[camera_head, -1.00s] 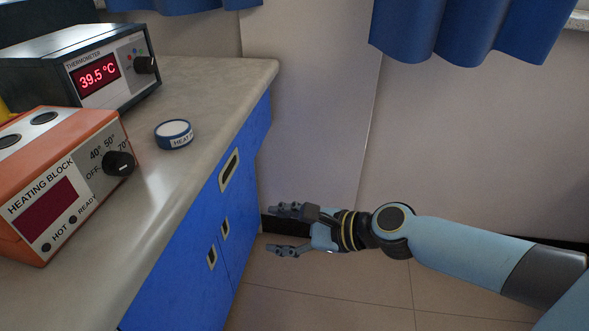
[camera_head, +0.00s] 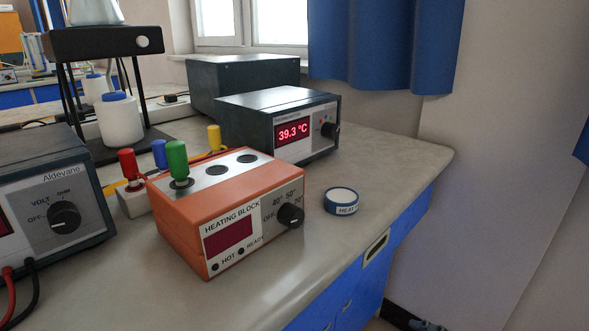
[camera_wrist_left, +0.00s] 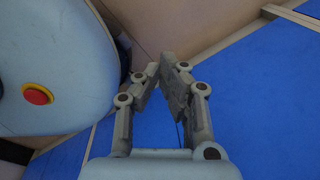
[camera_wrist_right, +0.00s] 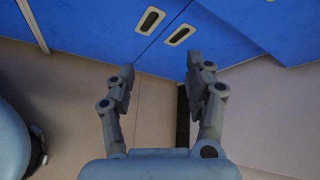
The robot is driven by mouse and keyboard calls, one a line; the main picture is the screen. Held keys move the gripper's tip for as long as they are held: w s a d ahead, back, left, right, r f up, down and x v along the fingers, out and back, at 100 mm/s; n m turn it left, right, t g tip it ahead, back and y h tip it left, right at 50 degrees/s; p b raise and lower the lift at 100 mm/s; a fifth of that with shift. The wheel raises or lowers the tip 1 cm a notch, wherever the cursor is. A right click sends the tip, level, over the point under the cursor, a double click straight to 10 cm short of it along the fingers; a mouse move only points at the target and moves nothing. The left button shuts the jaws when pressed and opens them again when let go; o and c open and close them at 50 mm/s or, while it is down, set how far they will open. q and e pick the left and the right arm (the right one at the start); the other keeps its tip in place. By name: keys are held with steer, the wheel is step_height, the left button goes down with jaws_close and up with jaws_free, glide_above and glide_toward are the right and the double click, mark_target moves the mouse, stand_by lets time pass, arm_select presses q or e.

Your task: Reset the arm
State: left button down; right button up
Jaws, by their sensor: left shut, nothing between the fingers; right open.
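My left gripper (camera_wrist_left: 168,70) shows in the left wrist view. Its fingers are shut with nothing between them, in front of blue cabinet panels. My right gripper (camera_wrist_right: 160,68) shows in the right wrist view, open and empty. It is in front of the blue cabinet doors, above the floor. In the head view only a small grey piece, seemingly of the right gripper, shows at the bottom edge right of the cabinet. The left arm is not in the head view.
An orange heating block (camera_head: 190,225) stands on the counter (camera_head: 400,155). A thermometer box (camera_head: 262,115) and a small round labelled blue-and-white piece (camera_head: 341,200) are near it. A dark Aldevane unit (camera_head: 40,190) is at left. Blue cabinets (camera_wrist_right: 110,22) front the counter.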

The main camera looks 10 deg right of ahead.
steer(key=s+d+f+n+g+h+p, duration=0.1)
steer(key=s+f+n+g+h, duration=0.4)
steer(key=s+f, duration=1.3)
arm_select(q)
steer(key=shift+s+d+r+p, duration=0.25)
steer(key=shift+s+r, duration=0.1)
steer(key=shift+s, duration=0.1)
steer(key=shift+s+d+r+p, duration=0.1)
steer(key=shift+s+d+r, duration=0.2)
steer(key=shift+s, duration=0.1)
arm_select(e)
steer(key=s+f+n+g, duration=0.2)
steer(key=s+f+n, duration=0.2)
steer(key=s+n, duration=0.6)
steer(key=s+d+f+n+g, duration=0.1)
steer(key=s+f+n+g, duration=0.2)
steer(key=s+n, duration=0.6)
steer(key=shift+s+d+f+n+g, duration=0.2)
steer(key=shift+s+f+n+g, duration=0.15)
steer(key=shift+s+f, duration=0.3)
